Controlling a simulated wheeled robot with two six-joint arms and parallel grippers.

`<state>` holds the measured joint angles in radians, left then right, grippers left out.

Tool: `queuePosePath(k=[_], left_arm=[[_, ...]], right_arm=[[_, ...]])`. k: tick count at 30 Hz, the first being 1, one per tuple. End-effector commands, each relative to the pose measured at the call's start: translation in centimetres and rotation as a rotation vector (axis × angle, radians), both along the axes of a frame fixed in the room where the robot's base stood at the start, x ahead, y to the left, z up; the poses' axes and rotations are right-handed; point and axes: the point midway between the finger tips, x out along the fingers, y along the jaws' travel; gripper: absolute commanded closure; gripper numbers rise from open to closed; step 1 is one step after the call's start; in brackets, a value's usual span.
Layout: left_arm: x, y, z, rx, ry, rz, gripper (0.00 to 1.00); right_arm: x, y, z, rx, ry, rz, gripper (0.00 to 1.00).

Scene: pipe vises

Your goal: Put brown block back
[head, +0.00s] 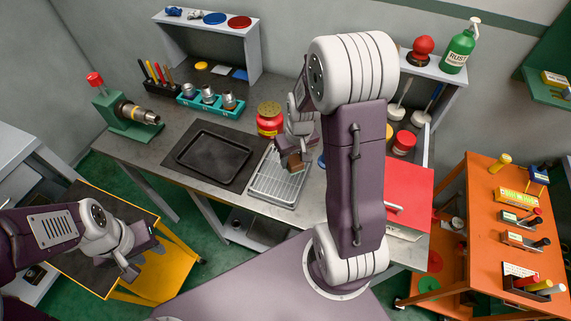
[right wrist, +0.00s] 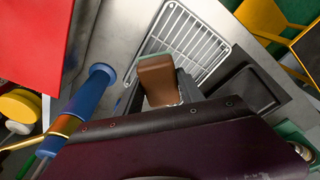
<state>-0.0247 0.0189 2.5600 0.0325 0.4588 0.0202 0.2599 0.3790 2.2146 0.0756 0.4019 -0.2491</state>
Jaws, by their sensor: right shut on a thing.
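The brown block (head: 295,162) is held in my right gripper (head: 290,152), above the wire rack tray (head: 262,192) on the grey bench. In the right wrist view the brown block (right wrist: 157,80) stands out between the dark fingers, with the wire rack (right wrist: 205,52) behind and below it. A gap between block and rack seems to show, but its height is hard to tell. My left gripper (head: 145,260) is empty with its fingers apart, over the yellow-framed cart at the lower left.
A black tray (head: 213,158) lies left of the rack. A red and yellow jar (head: 270,119) stands behind it. A blue-ended tool (right wrist: 92,90) is close beside my right gripper. A red box (head: 408,190) is to the right. A green vise (head: 127,113) stands at the bench's left end.

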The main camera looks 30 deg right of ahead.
Motion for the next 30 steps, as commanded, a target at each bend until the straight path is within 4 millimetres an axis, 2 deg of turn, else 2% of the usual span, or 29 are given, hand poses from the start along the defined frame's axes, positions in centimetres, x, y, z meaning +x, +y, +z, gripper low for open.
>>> queuePosePath(k=[3, 7, 10, 15, 18, 29, 30], left_arm=[[0.0, 0.0, 0.4, 0.000, 0.000, 0.000, 0.64], [0.0, 0.0, 0.5, 0.000, 0.000, 0.000, 0.64], [0.0, 0.0, 0.4, 0.000, 0.000, 0.000, 0.64], [0.0, 0.0, 0.6, 0.000, 0.000, 0.000, 0.64], [0.0, 0.0, 0.6, 0.000, 0.000, 0.000, 0.64], [0.0, 0.0, 0.2, 0.000, 0.000, 0.000, 0.64], [0.0, 0.0, 0.2, 0.000, 0.000, 0.000, 0.64]], right_arm=[[2.1, 0.9, -1.3, 0.000, 0.002, 0.003, 0.93], [3.0, 1.2, -1.9, 0.000, -0.001, 0.000, 0.93], [3.0, 1.3, -2.2, 0.000, -0.001, -0.001, 0.93], [2.9, 1.3, -5.1, 0.001, 0.004, -0.002, 0.93], [2.9, 1.2, -5.9, 0.000, 0.001, -0.001, 0.93], [3.0, 1.2, -6.5, -0.001, -0.001, -0.001, 0.93], [3.0, 1.2, -6.4, -0.001, -0.001, -0.001, 0.50]])
